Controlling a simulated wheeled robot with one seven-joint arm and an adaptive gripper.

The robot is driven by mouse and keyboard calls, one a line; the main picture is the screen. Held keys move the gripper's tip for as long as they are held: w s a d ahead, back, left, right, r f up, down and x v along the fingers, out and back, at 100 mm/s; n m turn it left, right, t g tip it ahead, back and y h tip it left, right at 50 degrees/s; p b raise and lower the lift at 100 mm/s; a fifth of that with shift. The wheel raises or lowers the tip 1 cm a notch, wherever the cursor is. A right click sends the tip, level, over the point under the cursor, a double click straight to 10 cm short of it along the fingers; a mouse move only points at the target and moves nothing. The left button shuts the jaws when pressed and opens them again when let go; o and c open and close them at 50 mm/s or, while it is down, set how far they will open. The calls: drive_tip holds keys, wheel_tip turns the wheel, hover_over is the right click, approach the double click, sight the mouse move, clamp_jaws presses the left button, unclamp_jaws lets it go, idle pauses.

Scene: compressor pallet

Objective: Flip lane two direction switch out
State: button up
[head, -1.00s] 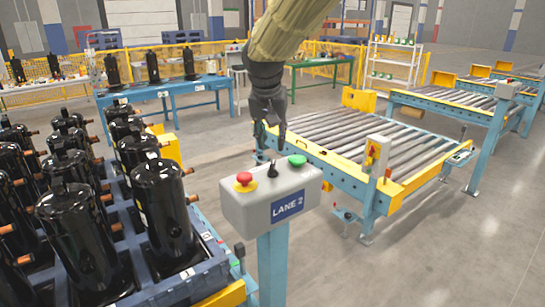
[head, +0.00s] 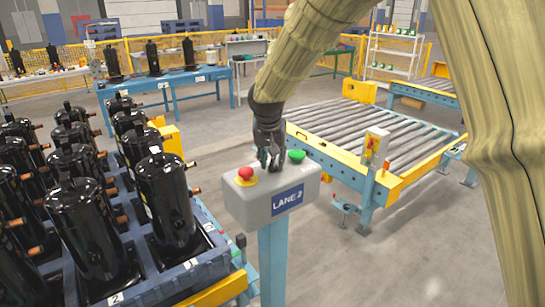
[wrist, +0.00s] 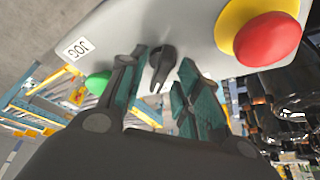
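The grey lane two control box (head: 272,196) stands on a blue post, with a "LANE 2" label on its front. A red mushroom button on a yellow base (head: 246,176) sits at its left and a green button (head: 296,155) at its right. The black direction switch (wrist: 161,66) shows in the wrist view between my fingers; in the head view my gripper hides it. My gripper (head: 270,166) points down over the box top. Its teal-padded fingers (wrist: 163,95) are apart, one on each side of the switch. I cannot tell whether either finger touches it.
A pallet of black compressors (head: 165,205) stands close at the left of the box. A roller conveyor (head: 360,135) with yellow edges lies behind and to the right. The red button (wrist: 268,38) is close beside one finger. Open floor lies at the front right.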

drive_tip(key=shift+s+r, duration=0.2)
clamp_jaws()
drive_tip(key=shift+n, duration=0.3)
drive_tip(key=n+y, duration=0.1)
drive_tip(key=n, duration=0.1)
drive_tip(key=n+p, duration=0.1)
drive_tip(key=shift+w+d+r+n+y, duration=0.1)
drive_tip(key=shift+d+n+y, duration=0.05)
drive_tip(key=shift+n+y, duration=0.25)
drive_tip(key=n+p, duration=0.1)
drive_tip(key=n, duration=0.1)
drive_tip(key=n+y+p, duration=0.1)
drive_tip(key=n, duration=0.1)
drive_tip(key=shift+d+g+y+p, duration=0.1)
drive_tip(key=shift+g+y+p, duration=0.2)
drive_tip(key=shift+p, duration=0.1)
drive_tip(key=n+g+y+p, duration=0.1)
drive_tip(key=n+p, duration=0.1)
drive_tip(key=n, duration=0.3)
drive_tip(key=shift+w, duration=0.15)
drive_tip(key=shift+n+g+y+p, duration=0.4)
drive_tip(key=shift+n+g+p, duration=0.45)
drive_tip(key=shift+n, duration=1.35)
drive_tip(key=shift+g, duration=0.25)
unclamp_jaws()
drive_tip(key=shift+w, duration=0.1)
